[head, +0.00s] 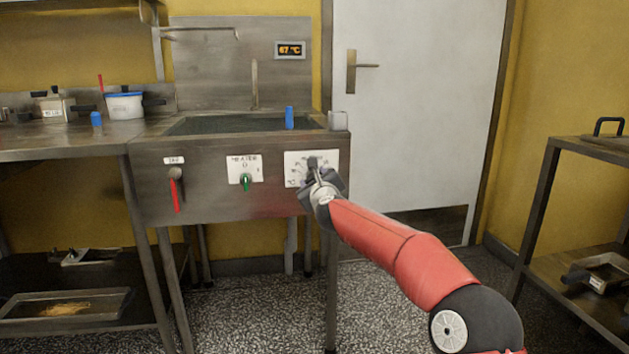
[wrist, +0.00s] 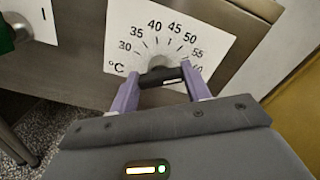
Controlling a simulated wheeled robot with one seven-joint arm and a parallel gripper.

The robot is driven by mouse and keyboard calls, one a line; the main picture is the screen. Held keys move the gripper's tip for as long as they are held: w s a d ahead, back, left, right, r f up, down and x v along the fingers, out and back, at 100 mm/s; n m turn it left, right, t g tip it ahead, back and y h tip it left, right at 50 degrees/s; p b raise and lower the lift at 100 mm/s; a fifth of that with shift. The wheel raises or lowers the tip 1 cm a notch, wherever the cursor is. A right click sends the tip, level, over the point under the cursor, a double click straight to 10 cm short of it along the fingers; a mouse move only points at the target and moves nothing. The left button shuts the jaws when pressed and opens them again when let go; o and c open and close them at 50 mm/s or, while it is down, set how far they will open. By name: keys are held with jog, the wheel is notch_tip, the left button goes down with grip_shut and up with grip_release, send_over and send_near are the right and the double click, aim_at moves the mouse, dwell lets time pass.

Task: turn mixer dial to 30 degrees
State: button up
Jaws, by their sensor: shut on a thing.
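The dial is a dark bar-shaped knob (wrist: 162,76) on a white scale plate (wrist: 180,22) marked °C, with numbers from 30 at the left to 60 at the right. In the head view the plate (head: 297,159) is at the right end of the steel sink front, with the dark knob (head: 312,163) partly behind my gripper (head: 316,180). In the wrist view my gripper (wrist: 159,78) has its two purple fingers at either end of the knob, and is shut on it. The knob's bar lies nearly level across the picture. Which number it points to is unclear.
A heater switch (head: 245,181) with a green knob and a red tap lever (head: 175,190) are left of the dial. A display (head: 289,50) above the sink reads about 67 °C. A shelf unit (head: 540,200) is at right.

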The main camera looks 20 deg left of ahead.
jog(key=shift+n, duration=0.3)
jog(key=shift+o, duration=0.2)
jog(key=n, duration=0.3)
jog(key=shift+n, duration=0.3)
jog(key=n, duration=0.7)
jog(key=n+p, duration=0.1)
jog(key=n, duration=0.7)
jog(key=f+n+p, duration=0.1)
jog(key=n, duration=0.6)
jog(key=shift+n, duration=0.4)
jog(key=shift+c, duration=0.2)
jog(key=shift+o, duration=0.2)
jog(key=o, duration=1)
jog(key=shift+r, duration=0.15)
jog(key=shift+c, duration=0.2)
